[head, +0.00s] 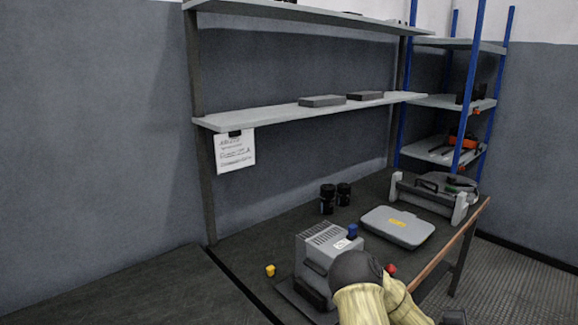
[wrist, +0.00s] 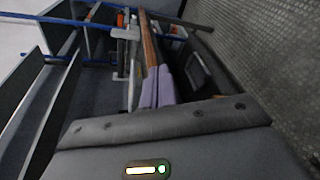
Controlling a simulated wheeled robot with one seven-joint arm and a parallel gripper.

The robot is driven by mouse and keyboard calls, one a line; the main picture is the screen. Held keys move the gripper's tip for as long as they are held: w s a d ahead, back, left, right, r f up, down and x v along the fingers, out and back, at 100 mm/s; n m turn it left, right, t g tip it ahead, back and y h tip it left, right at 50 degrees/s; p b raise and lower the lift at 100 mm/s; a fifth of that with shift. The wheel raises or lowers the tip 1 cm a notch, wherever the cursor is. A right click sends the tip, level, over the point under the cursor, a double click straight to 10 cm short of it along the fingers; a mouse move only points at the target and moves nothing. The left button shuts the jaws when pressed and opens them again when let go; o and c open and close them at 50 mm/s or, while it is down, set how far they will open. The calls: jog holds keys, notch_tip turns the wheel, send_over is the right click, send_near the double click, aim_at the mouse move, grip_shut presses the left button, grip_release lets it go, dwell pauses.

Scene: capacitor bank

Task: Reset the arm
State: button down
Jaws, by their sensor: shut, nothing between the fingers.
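My gripper (wrist: 157,72) shows in the wrist view, beyond its dark housing with a small lit indicator. Its two lavender fingers lie side by side, shut, with nothing seen between them. In the head view, my beige and dark arm rises from the bottom edge in front of the workbench. The fingers cannot be made out there. The arm covers part of the bench's front and stands close to the grey vented box (head: 316,262), which has a blue knob on top. Whether they touch cannot be told.
On the bench are a yellow piece (head: 270,270), a red piece (head: 390,269), black cylinders (head: 327,199), a grey case (head: 397,227) and a grey frame (head: 427,199). A shelf (head: 290,114) overhangs the back. A blue-post rack (head: 456,100) stands at right. Open floor (head: 515,285) lies right.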

jog(key=s+a+m+g+y, duration=0.25)
jog(key=a+m, duration=0.35)
jog(key=a, duration=0.4)
jog(key=s+a+m+g+y, duration=0.2)
jog(key=a+m+g+y, duration=0.15)
jog(key=a+m, duration=0.45)
jog(key=s+a+r+g+y, duration=0.1)
jog(key=s+a+r+y, duration=0.1)
jog(key=s+a+r, duration=0.5)
jog(key=s+a+g+y, duration=0.1)
jog(key=s+a+y, duration=0.3)
jog(key=a, duration=0.7)
notch_tip(320, 180, up, 23)
jog(key=h+p, duration=0.1)
jog(key=p, duration=2.1)
jog(key=shift+s+a+g+p, duration=0.15)
jog(key=shift+s+g+p, duration=0.2)
jog(key=shift+s, duration=0.1)
jog(key=shift+f, duration=0.1)
